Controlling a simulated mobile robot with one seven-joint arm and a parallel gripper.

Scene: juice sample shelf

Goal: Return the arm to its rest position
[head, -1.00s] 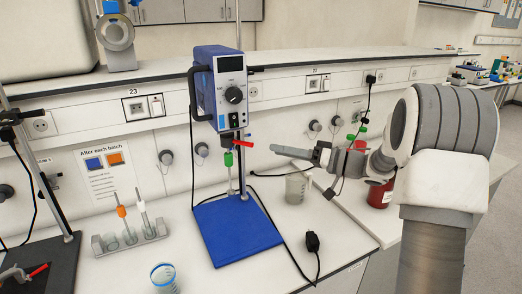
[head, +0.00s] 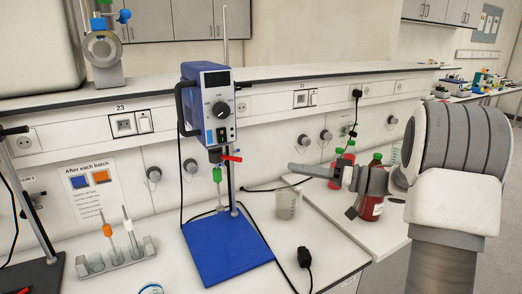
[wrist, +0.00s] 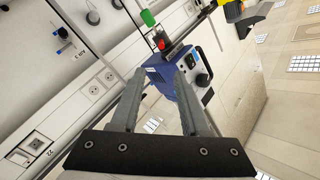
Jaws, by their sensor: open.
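My gripper (head: 292,168) shows at the right of the head view, at the end of my arm, held in the air above the bench. In the wrist view its two fingers (wrist: 160,88) stand apart with nothing between them. Beyond the fingers there, the blue overhead stirrer (wrist: 180,75) appears tilted. In the head view the blue stirrer (head: 208,105) is to the left of my gripper and apart from it.
The stirrer's blue base plate (head: 226,250) stands on the white bench. A glass beaker (head: 287,203) and red bottles (head: 370,207) stand near my arm. A rack (head: 117,262) with probes is at left. A black plug (head: 304,257) and cable lie in front.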

